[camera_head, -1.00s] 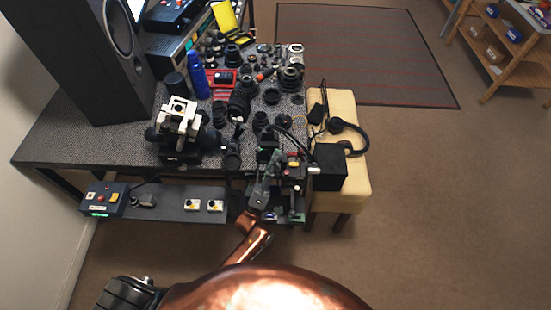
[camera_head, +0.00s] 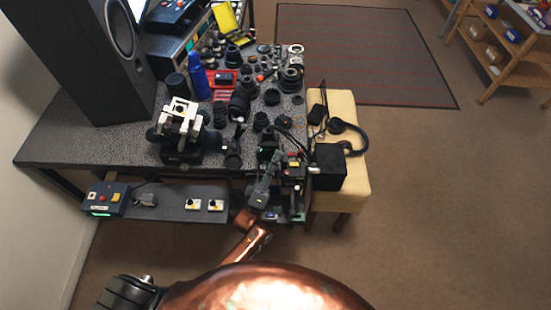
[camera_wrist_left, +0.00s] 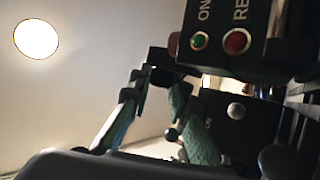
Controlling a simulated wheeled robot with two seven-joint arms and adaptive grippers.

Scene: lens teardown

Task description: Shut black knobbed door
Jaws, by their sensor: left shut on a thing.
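My left gripper (camera_head: 272,167) reaches in at the front right of the workbench, beside a dark machine with coloured buttons (camera_head: 292,172). In the left wrist view its two green-padded fingers (camera_wrist_left: 165,75) converge on a small black part at their tips; whether this belongs to the door is unclear. A black panel with a round silver knob (camera_wrist_left: 236,111) stands to the right of the fingers and may be the knobbed door. Its hinge and opening angle are hidden. My right gripper is not in view.
A button box with a green and a red button (camera_wrist_left: 225,40) overhangs at the upper right. A black box (camera_head: 329,166) and headphones (camera_head: 350,132) lie on the cream bench. Several lens parts crowd the workbench (camera_head: 70,140).

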